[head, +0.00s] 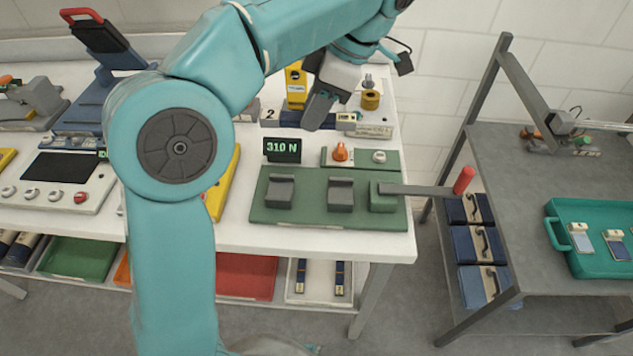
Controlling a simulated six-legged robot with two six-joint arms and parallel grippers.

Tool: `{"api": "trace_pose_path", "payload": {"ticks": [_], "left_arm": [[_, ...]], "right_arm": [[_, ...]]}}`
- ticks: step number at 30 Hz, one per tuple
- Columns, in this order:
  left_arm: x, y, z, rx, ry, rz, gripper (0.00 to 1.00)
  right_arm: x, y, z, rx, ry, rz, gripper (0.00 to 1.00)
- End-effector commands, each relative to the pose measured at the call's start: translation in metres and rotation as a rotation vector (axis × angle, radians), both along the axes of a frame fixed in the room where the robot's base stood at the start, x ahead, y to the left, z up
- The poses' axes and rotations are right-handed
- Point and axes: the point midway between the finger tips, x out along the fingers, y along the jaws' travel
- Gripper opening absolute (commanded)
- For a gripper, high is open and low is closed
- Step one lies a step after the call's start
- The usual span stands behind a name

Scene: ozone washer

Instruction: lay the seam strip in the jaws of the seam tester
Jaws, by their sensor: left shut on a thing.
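The seam tester is a green base (312,215) on the white table, with two grey jaw blocks, a left one (280,192) and a right one (341,195). Its lever (425,190) points right and ends in a red grip (463,180). A small display (282,149) behind the base reads 310 N. My left gripper (320,112) is shut on the dark blue seam strip (288,120), behind the tester and apart from its jaws. The strip lies roughly crosswise with pale ends; the fingers hide its middle. My right gripper is not in view.
An orange knob and a grey knob sit on a green panel (388,160) behind the jaws. Yellow equipment (296,85) stands farther back. A grey table (540,165) with a teal tray (590,265) is at right, across a gap. My left arm hides part of the table.

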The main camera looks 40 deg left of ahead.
Motion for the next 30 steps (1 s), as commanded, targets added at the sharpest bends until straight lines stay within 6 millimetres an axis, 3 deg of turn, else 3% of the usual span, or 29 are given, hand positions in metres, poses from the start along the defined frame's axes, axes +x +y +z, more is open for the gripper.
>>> {"api": "trace_pose_path", "payload": {"ticks": [3, 12, 19, 24, 30], "left_arm": [[-0.003, 0.001, -0.040, 0.001, 0.006, 0.001, 0.00], [-0.002, -0.001, -0.117, 0.001, 0.004, 0.001, 0.00], [0.001, -0.001, -0.141, 0.001, 0.002, 0.001, 0.00], [0.002, -0.001, -0.169, 0.001, 0.003, 0.001, 0.00], [0.003, -0.001, -0.177, 0.000, -0.001, 0.002, 0.00]], "right_arm": [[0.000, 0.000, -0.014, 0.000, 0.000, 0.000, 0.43], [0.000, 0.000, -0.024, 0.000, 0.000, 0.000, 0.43], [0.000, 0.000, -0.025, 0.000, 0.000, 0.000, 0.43], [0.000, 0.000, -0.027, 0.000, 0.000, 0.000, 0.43], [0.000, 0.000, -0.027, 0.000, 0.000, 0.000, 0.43]]}}
